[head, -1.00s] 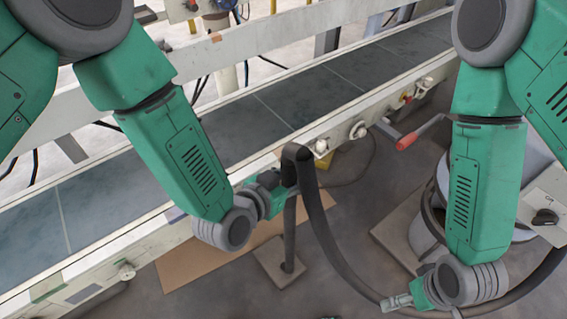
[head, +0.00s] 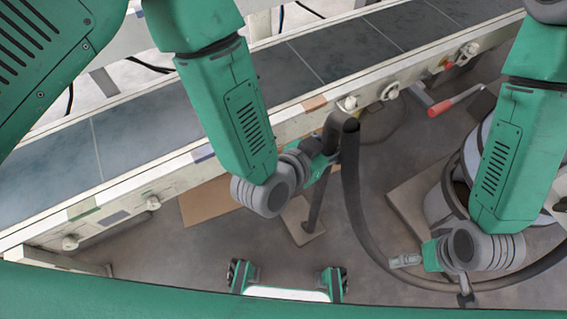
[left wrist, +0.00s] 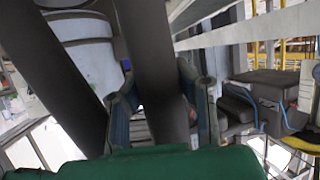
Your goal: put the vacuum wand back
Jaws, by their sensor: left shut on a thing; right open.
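The vacuum wand (head: 314,203) is a dark grey tube with a bent top, in the middle of the head view. Its black hose (head: 352,195) drops from the bend and curves right along the floor. My left gripper (head: 328,160) is shut on the wand just below the bend. The left wrist view shows the wand (left wrist: 160,85) between the fingers, with another dark tube to its left. The wand's lower end is over a small beige plate (head: 297,226); I cannot tell whether they touch. My right gripper (head: 405,260) is open and empty, above the floor near the hose.
A conveyor (head: 150,125) with a pale side rail runs diagonally behind the wand. A red-handled crank (head: 442,107) sticks out from it. A pale round drum (head: 440,205) stands at right, partly behind my right arm. A brown board (head: 205,203) lies on the floor left of the wand.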

